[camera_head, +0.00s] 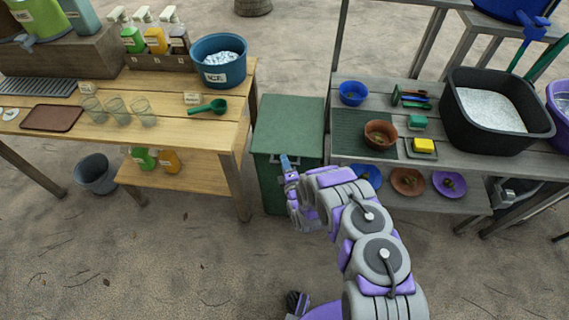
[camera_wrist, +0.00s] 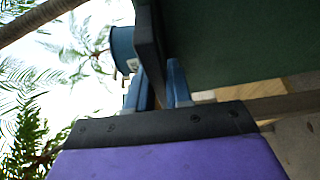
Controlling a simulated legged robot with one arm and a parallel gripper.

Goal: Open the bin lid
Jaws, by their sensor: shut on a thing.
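The green bin (camera_head: 275,180) stands on the ground between the two tables. Its lid (camera_head: 288,122) lies flat and looks closed. My gripper (camera_head: 288,165) is at the front edge of the lid, on the side facing me. In the wrist view, the blue fingers of my gripper (camera_wrist: 154,85) are on either side of a dark upright piece (camera_wrist: 149,40) at the lid's edge, and they are shut on it. A dark green surface (camera_wrist: 230,40) of the bin fills the upper right there. My arm hides part of the bin's front right side.
A wooden table (camera_head: 232,125) with a blue ice bucket (camera_head: 220,75) and a green scoop (camera_head: 207,107) stands close on the left. A grey table (camera_head: 350,155) with bowls and a black tub (camera_head: 465,140) stands close on the right. Sandy ground in front is mostly clear.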

